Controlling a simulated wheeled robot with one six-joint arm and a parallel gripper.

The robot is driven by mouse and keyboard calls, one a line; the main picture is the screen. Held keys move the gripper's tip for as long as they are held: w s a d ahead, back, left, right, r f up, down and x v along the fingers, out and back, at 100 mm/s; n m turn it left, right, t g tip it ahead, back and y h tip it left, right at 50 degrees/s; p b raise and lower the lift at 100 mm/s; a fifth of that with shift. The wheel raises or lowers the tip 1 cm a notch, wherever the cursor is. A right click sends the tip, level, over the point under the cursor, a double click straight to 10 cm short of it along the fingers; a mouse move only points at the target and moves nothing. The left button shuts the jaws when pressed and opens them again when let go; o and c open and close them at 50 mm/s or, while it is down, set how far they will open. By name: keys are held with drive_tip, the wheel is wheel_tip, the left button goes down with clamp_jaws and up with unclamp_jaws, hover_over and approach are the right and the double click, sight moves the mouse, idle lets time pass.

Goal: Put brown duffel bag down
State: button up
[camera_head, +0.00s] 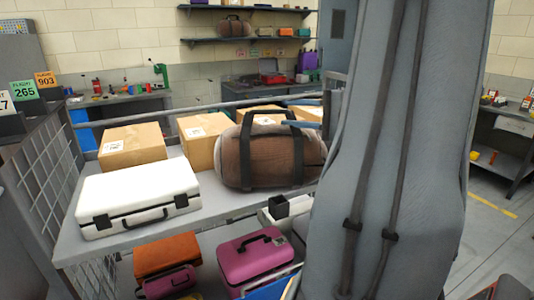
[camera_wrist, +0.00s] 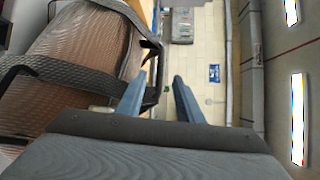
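The brown duffel bag (camera_head: 283,163) has dark straps and rests on the upper shelf of the grey cart (camera_head: 215,206), at the shelf's right end. It fills the left of the wrist view (camera_wrist: 82,60). My gripper (camera_head: 301,113) is at the bag's upper right side, with its blue fingers pointing left. In the wrist view the fingers (camera_wrist: 158,98) stand clearly apart. A black handle loop lies by the left finger and partly in the gap, not pinched. Whether it touches that finger I cannot tell. My grey arm hides the area right of the bag.
A white case (camera_head: 137,193) lies left of the bag. Cardboard boxes (camera_head: 132,146) stand behind. A magenta case (camera_head: 255,255) and an orange case (camera_head: 168,254) are on the lower level. A wire mesh side (camera_head: 50,170) borders the cart's left. Floor is open at far right.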

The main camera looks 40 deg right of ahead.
sight(275, 111)
drive_tip(key=p+x, duration=0.3)
drive_tip(key=x, duration=0.4)
clamp_jaws()
idle(1.2)
drive_tip(key=shift+r, duration=0.1)
